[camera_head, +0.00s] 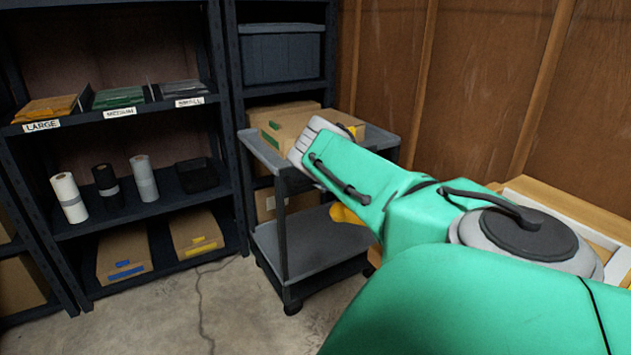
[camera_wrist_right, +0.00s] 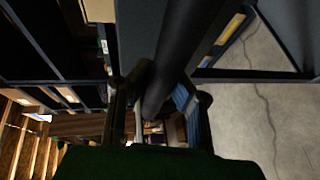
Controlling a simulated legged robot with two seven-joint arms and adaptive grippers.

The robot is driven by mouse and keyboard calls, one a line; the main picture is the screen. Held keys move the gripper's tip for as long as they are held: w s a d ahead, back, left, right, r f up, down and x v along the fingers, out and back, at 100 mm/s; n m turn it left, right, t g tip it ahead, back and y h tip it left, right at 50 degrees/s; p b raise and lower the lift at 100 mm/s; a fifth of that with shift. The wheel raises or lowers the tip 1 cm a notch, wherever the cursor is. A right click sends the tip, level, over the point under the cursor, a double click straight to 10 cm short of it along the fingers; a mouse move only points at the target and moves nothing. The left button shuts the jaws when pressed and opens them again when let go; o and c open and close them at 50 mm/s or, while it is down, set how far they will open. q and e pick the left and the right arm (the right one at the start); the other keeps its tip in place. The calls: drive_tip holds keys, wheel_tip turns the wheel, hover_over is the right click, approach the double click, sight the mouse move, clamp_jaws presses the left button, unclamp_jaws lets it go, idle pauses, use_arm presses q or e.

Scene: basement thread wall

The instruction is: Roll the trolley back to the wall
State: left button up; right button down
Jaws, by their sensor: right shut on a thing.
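The trolley (camera_head: 310,240) is dark grey with an upper and a lower tray on posts with casters. It stands upright on the floor, close in front of the right-hand part of the shelving. My right arm reaches in from the right over the trolley and hides part of its upper tray. My right gripper (camera_wrist_right: 158,100) is shut on the trolley's dark handle bar (camera_wrist_right: 185,55), which runs between its fingers in the right wrist view. My left gripper is in neither view.
Dark shelving (camera_head: 150,220) lines the back, with labelled bins, rolls and cardboard boxes. Cardboard boxes (camera_head: 290,120) show at the upper tray; whether they rest on it is unclear. A wooden wall (camera_head: 480,80) stands at right. Concrete floor (camera_head: 200,310) is clear left of the trolley.

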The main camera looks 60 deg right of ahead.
drive_tip(key=c, duration=1.4)
unclamp_jaws()
drive_tip(key=shift+s+d+f, duration=0.15)
drive_tip(key=shift+s+d, duration=0.3)
drive_tip(key=shift+w+d+f, duration=0.1)
drive_tip(key=shift+d+f, duration=0.1)
drive_tip(key=shift+f, duration=0.05)
drive_tip(key=shift+s+a+r, duration=0.2)
drive_tip(key=shift+s+r, duration=0.05)
drive_tip(key=shift+s, duration=0.05)
drive_tip(key=shift+d+f+v, duration=0.1)
drive_tip(key=shift+f+v, duration=0.05)
drive_tip(key=shift+v, duration=1.7)
drive_tip(key=shift+d+f+v, duration=0.1)
drive_tip(key=shift+v, duration=1.75)
drive_tip(key=shift+d+f+v, duration=0.1)
drive_tip(key=shift+f+v, duration=0.05)
drive_tip(key=shift+v, duration=1.7)
